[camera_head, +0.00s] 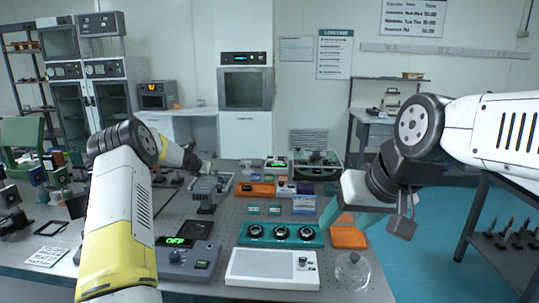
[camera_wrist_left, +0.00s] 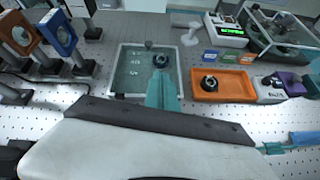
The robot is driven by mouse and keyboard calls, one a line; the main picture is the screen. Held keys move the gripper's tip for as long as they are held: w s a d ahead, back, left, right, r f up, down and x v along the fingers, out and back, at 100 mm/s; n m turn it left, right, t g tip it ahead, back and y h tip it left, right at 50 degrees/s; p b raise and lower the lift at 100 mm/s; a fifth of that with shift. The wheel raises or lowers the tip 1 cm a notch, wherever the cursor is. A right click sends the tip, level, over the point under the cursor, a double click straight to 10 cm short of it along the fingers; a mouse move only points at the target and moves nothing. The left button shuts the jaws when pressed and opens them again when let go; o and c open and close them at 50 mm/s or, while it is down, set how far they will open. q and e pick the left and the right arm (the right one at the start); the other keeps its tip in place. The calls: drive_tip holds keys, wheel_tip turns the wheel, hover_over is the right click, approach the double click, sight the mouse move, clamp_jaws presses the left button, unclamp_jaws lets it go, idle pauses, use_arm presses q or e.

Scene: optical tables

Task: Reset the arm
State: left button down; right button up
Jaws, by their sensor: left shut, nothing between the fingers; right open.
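My left arm (camera_head: 125,210) reaches forward over the left part of the optical table (camera_head: 215,230). In the left wrist view my left gripper (camera_wrist_left: 160,72) has its teal fingers together with nothing between them. They point over a shallow tray with a pale rim (camera_wrist_left: 115,72), which holds a small black knob-like part (camera_wrist_left: 160,60). In the head view its fingers are hard to make out. My right arm comes in from the right, bent at a dark joint. My right gripper (camera_head: 350,220) is open and empty, its teal fingers apart above the table's right side.
A teal block with black knobs (camera_head: 280,233), a white box (camera_head: 272,268), a glass vessel (camera_head: 353,270) and an orange tray (camera_head: 348,237) lie near the right gripper. A box reading OFF (camera_head: 188,258) stands near the left arm. Optics mounts (camera_wrist_left: 62,38) stand left of the left gripper.

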use_arm(q)
drive_tip(key=s+d+r+m+g+h, duration=0.1)
drive_tip(key=s+d+r+m, duration=0.65)
drive_tip(key=s+r, duration=0.3)
drive_tip(key=s+d+r+m+g+h, duration=0.1)
drive_tip(key=s+d+r+m+h, duration=0.1)
drive_tip(key=s+d+r+m, duration=0.65)
drive_tip(key=s+a+f+m+g+y, duration=0.1)
drive_tip(key=s+m, duration=0.7)
drive_tip(key=s, duration=1.2)
drive_tip(key=s+a+f+m+g+y, duration=0.1)
drive_tip(key=s+m, duration=0.8)
drive_tip(key=s, duration=1.1)
drive_tip(key=shift+s+a+f+m+g, duration=0.15)
drive_tip(key=shift+a+f+m+g, duration=0.2)
drive_tip(key=shift+g, duration=0.45)
